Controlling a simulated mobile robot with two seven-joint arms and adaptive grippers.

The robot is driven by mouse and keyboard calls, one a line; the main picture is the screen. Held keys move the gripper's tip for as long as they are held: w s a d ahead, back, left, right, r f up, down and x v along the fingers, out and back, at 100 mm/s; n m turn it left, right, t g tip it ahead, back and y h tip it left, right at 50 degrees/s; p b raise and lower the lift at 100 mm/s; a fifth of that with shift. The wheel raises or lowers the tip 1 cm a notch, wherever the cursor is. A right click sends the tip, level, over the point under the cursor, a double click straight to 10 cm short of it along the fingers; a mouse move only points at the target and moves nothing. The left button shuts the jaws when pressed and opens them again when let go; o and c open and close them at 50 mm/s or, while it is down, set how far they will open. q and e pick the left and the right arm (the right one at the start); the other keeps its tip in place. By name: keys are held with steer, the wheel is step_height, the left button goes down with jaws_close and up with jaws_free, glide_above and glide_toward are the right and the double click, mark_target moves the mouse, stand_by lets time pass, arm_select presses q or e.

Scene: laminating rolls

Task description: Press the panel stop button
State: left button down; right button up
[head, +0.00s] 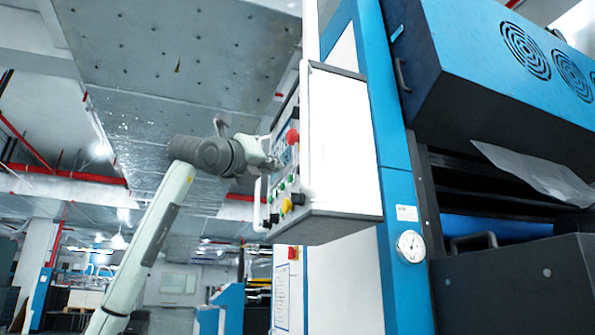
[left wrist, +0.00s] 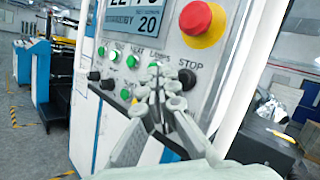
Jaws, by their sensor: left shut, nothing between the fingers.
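The control panel box (head: 335,140) hangs on the side of the machine, its face seen edge-on in the head view. In the left wrist view, the black stop button (left wrist: 187,77) sits under the printed word STOP, below a large red mushroom button (left wrist: 199,20) on a yellow base. My left gripper (head: 270,163) is at the panel face, below the red button. In the left wrist view its fingers (left wrist: 168,98) are closed and empty, with tips just left of and below the stop button, partly covering the panel there. I cannot tell whether they touch it. My right gripper is not in view.
Several green buttons (left wrist: 132,61) and black knobs (left wrist: 107,84) lie left of the fingers. A display (left wrist: 135,20) is above them. A white rail (left wrist: 250,75) runs along the panel's right edge. The blue machine (head: 400,190) with a gauge (head: 410,246) stands right of the panel.

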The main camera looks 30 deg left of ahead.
arm_select(q)
steer(key=shift+s+a, duration=0.95)
steer(key=shift+s, duration=0.15)
